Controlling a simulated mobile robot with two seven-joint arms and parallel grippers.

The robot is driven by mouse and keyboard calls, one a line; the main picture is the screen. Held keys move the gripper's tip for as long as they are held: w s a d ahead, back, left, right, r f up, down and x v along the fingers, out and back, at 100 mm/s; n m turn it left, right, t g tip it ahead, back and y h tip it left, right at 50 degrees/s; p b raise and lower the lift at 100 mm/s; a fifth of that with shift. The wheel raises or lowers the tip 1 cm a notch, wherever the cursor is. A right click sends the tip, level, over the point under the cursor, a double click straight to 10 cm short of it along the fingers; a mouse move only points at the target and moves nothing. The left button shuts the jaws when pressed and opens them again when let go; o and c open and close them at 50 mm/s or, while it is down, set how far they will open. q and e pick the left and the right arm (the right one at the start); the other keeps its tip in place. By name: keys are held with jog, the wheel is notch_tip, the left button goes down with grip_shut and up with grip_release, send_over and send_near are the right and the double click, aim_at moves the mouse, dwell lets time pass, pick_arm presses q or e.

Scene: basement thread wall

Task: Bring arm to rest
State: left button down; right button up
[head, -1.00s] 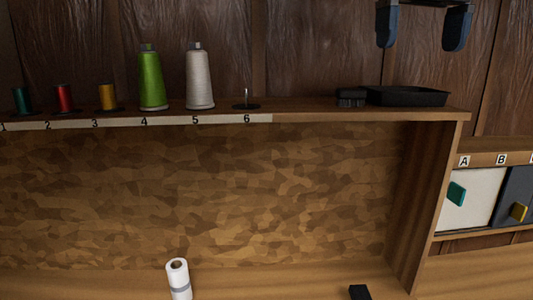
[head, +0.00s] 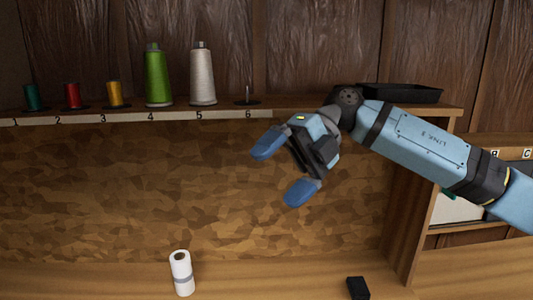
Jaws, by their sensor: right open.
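My right gripper (head: 283,170) is in the head view, its arm coming in from the right. Its two blue fingertips are apart and nothing is between them. It hangs in front of the patterned back panel, below the shelf and to the right of peg 6, apart from the things on the shelf. My right arm hides part of the shelf's right end and part of the panels at the right. My left gripper is not in view.
The numbered shelf (head: 60,118) holds teal (head: 33,97), red (head: 72,96) and yellow (head: 114,95) spools, then green (head: 155,76) and white (head: 203,75) cones. Peg 6 (head: 248,97) is bare. A black tray (head: 410,94) sits right. A white roll (head: 181,273) and black block (head: 357,288) stand below.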

jog(key=a+f+m+t+y, duration=0.1)
jog(key=a+f+m+y, duration=0.3)
jog(key=f+m+y, duration=0.55)
jog(key=w+d+f+m+t+h, duration=0.15)
jog(key=d+f+m+t, duration=0.25)
jog(key=f+m+t, duration=0.7)
jog(key=d+f+m+t+h, duration=0.2)
jog(key=d+f+m+t, duration=0.2)
jog(key=f+m+t, duration=0.7)
jog(key=s+d+f+m+g+h, duration=0.2)
jog(key=s+d+f+h, duration=0.4)
jog(key=s+f, duration=0.4)
jog(key=s+d+f+m+g+h, duration=0.2)
jog(key=s+d+f+m+h, duration=0.3)
jog(key=f, duration=1.1)
jog(key=s+d+h, duration=0.1)
jog(key=s+d, duration=0.2)
jog(key=s, duration=0.3)
jog(key=shift+s+g+h, duration=0.2)
jog(key=shift+g+h, duration=0.1)
jog(key=shift+g, duration=0.1)
jog(key=shift+m, duration=0.25)
